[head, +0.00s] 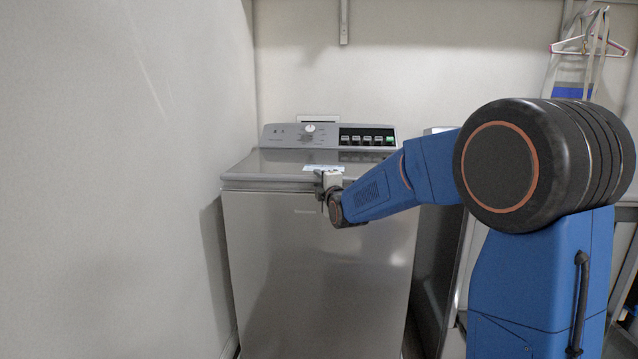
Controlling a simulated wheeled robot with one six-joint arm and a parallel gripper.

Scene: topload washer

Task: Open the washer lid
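The washer (300,270) is a grey top-loader standing against the back wall. Its lid (262,167) lies flat and closed on top, in front of the raised control panel (327,135). The fingers are small and partly hidden by the wrist. I cannot tell whether they are open or shut, or whether they touch the lid's edge.
A white wall (130,150) stands close along the washer's left side. A grey panel or cabinet (430,250) stands right of the washer, partly behind my blue arm. Hangers (592,45) hang at the upper right. The space above the lid is clear.

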